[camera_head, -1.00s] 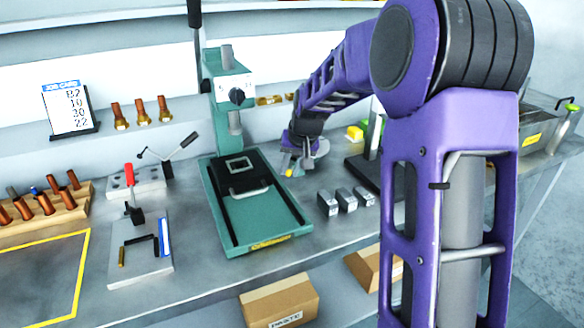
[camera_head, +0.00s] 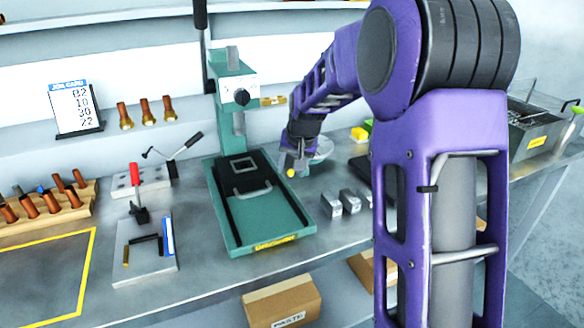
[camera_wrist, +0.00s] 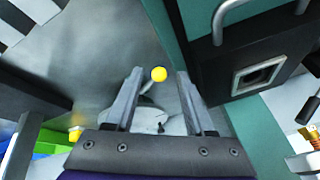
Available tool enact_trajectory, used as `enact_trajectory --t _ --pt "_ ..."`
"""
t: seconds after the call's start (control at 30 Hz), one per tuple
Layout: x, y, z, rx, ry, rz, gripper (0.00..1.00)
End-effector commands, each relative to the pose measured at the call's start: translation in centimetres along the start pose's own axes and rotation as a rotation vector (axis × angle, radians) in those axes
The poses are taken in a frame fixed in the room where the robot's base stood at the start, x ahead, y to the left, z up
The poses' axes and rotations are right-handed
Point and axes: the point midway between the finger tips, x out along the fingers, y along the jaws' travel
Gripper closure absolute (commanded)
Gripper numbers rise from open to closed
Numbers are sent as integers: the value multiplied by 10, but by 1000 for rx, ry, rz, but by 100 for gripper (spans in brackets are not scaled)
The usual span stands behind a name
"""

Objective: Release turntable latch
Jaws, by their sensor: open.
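A small round yellow knob (camera_wrist: 158,74), which I take to be the turntable latch's handle, shows between the two fingertips of my gripper (camera_wrist: 160,78) in the wrist view. My gripper is open, with one finger on each side of the knob and a gap to both. How far the knob lies beyond the tips I cannot tell. In the head view the knob (camera_head: 291,173) shows just below my gripper (camera_head: 294,165), right of the green press. A pale round disc (camera_head: 322,148), perhaps the turntable, is partly hidden behind my gripper.
The green press (camera_head: 262,228) with a black handled plate (camera_head: 240,172) stands close on the left. Grey metal blocks (camera_head: 350,202) lie in front to the right. A clamp with a red handle (camera_head: 135,178) stands further left. My arm hides part of the bench's right side.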

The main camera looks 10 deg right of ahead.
Motion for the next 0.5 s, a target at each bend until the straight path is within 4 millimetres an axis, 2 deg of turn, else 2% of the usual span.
enact_trajectory --t 0.13,0.23,0.5 --pt "-7 0 -1 0 1 0 46" --pt "-22 0 -2 -1 4 0 46" --pt "-87 -1 -2 0 5 -1 46"
